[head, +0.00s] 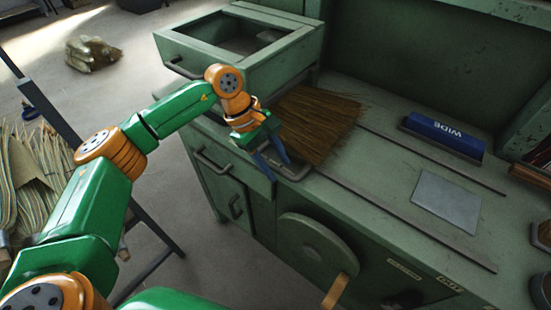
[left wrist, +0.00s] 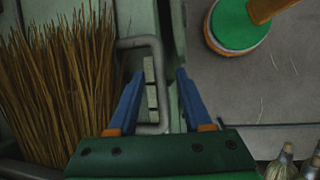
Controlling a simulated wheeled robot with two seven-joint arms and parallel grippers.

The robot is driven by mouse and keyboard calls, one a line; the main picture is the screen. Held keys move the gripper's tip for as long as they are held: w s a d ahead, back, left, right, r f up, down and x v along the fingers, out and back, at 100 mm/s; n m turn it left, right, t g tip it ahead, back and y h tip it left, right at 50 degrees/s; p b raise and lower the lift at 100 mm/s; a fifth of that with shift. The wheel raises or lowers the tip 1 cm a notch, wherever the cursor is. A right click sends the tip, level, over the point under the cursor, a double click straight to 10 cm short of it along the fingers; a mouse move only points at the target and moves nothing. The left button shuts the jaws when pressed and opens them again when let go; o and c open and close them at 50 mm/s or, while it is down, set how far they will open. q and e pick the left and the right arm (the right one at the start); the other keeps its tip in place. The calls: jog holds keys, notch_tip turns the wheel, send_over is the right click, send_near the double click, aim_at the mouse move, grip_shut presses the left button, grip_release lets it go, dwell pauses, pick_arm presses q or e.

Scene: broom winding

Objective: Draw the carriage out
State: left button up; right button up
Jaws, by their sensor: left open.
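The carriage shows as a metal loop handle (head: 295,172) at the bench's front edge, beside a fan of brown bristles (head: 318,122). My left gripper (head: 279,170) points down at this handle, its blue fingers apart. In the left wrist view, the open fingers (left wrist: 160,74) stand on either side of the handle's long bar (left wrist: 161,100), with a gap to each side. Whether they are low enough to reach around it is hard to tell. The bristles (left wrist: 62,85) lie just left of the fingers. The carriage body is largely hidden by bristles and gripper. My right gripper is out of view.
Two rails (head: 425,225) run along the green bench top. A blue WIDE block (head: 443,135) and a grey plate (head: 447,202) lie there. An open green drawer box (head: 240,40) stands behind my left arm. A round wheel (head: 315,243) with a wooden handle sticks out in front.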

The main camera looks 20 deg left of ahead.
pick_arm(q)
jog(key=shift+w+f, duration=0.1)
grip_shut()
jog(key=shift+s, duration=0.2)
dwell(1.1)
